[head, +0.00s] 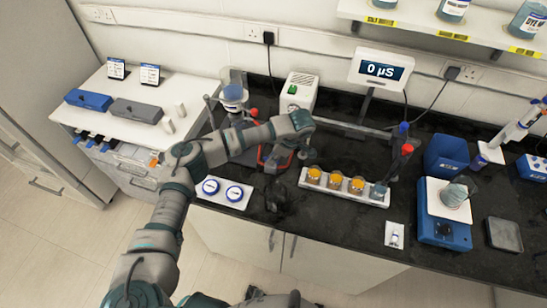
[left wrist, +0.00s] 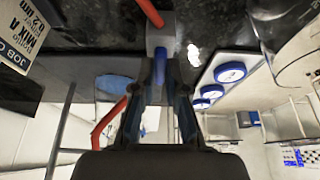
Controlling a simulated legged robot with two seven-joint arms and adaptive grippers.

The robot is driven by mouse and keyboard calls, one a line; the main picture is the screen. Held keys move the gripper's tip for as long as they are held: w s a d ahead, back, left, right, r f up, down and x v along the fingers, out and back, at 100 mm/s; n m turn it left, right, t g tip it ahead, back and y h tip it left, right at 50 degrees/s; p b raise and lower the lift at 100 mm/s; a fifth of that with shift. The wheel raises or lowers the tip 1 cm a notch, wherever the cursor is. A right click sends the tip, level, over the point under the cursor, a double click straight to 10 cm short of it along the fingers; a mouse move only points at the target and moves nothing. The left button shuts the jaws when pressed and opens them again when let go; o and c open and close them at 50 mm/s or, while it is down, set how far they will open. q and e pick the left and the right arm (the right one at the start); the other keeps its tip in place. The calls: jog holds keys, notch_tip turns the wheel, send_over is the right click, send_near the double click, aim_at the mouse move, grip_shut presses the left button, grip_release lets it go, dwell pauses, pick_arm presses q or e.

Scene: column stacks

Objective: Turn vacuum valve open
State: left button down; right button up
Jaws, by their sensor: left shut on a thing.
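The vacuum valve (left wrist: 160,38) shows in the left wrist view as a small grey block with a blue handle (left wrist: 162,66). A red hose (left wrist: 150,12) runs to its upper side, and more red hose (left wrist: 107,124) bends at the lower left. My left gripper (left wrist: 161,58) is shut on the blue handle, one dark finger on each side. In the head view my left arm reaches over the counter and hides most of the valve area. I cannot tell the valve's open or closed position. My right gripper is not in view.
Two white, blue-ringed discs (head: 235,193) lie on a white plate left of centre.

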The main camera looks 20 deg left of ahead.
pick_arm(q)
jog(key=shift+w+r, duration=0.15)
jog(key=shift+r, duration=0.05)
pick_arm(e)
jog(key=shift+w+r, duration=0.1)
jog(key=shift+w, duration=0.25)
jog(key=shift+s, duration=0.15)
pick_arm(q)
jog(key=c, duration=1.2)
grip_release()
jog(key=shift+f, duration=0.1)
jog(key=v, duration=1.2)
jog(key=shift+d, duration=0.15)
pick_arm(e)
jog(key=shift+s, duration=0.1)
pick_arm(q)
jog(key=shift+w+f, duration=0.1)
jog(key=shift+w, duration=0.05)
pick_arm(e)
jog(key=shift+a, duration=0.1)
